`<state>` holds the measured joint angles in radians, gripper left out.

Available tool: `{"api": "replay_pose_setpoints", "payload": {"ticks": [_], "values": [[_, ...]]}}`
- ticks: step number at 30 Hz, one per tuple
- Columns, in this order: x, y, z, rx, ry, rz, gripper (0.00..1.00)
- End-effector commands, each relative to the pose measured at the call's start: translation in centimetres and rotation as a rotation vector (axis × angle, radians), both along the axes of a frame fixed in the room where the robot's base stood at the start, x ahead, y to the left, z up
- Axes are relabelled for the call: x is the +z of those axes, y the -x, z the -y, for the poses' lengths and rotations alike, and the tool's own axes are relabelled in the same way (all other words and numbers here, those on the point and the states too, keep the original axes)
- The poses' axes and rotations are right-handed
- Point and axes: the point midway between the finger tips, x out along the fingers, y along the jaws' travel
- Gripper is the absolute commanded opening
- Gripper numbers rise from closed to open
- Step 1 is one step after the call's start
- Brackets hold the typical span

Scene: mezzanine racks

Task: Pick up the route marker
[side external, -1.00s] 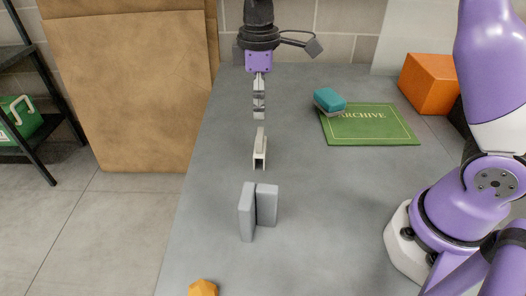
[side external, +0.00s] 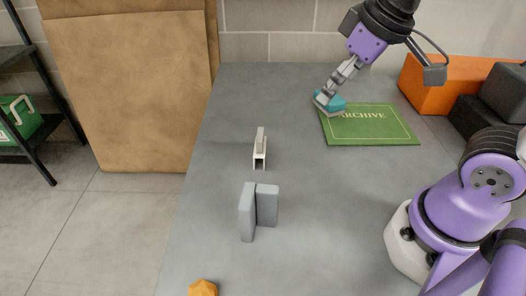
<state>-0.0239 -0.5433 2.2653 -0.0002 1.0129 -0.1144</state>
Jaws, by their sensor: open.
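No thing in view is clearly labelled as the route marker, and I cannot tell which one it is. My gripper (side external: 325,101) is open, tilted, with its fingertips at a teal and grey block (side external: 334,103). The fingers hide part of the block, and I cannot tell whether they touch it. The block rests at the upper left corner of a green ARCHIVE mat or book (side external: 375,130). A faceted orange-yellow piece (side external: 203,288) is at the bottom edge, partly cut off. A small off-white clip-like piece (side external: 260,150) stands on the grey table (side external: 330,200).
Two upright grey slabs (side external: 258,207) stand mid-table. An orange box (side external: 432,80) and dark boxes (side external: 485,112) are at the back right. A large brown carton (side external: 130,90) stands beyond the table's left edge. The table's centre right is clear.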

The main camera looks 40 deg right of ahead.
Motion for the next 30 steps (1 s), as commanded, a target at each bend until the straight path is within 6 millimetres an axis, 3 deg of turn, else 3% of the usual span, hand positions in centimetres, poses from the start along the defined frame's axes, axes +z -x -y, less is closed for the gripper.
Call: {"api": "replay_pose_setpoints", "payload": {"ticks": [6,20,25,30], "values": [[-2.2,2.5,0.5,-0.118,-0.046,0.080,1.00],[-2.4,2.6,0.6,-0.127,-0.051,0.084,0.98],[-2.3,0.9,0.1,-0.033,-0.033,0.053,0.98],[-2.8,-3.7,-0.9,0.216,-0.014,-0.005,0.98]]}}
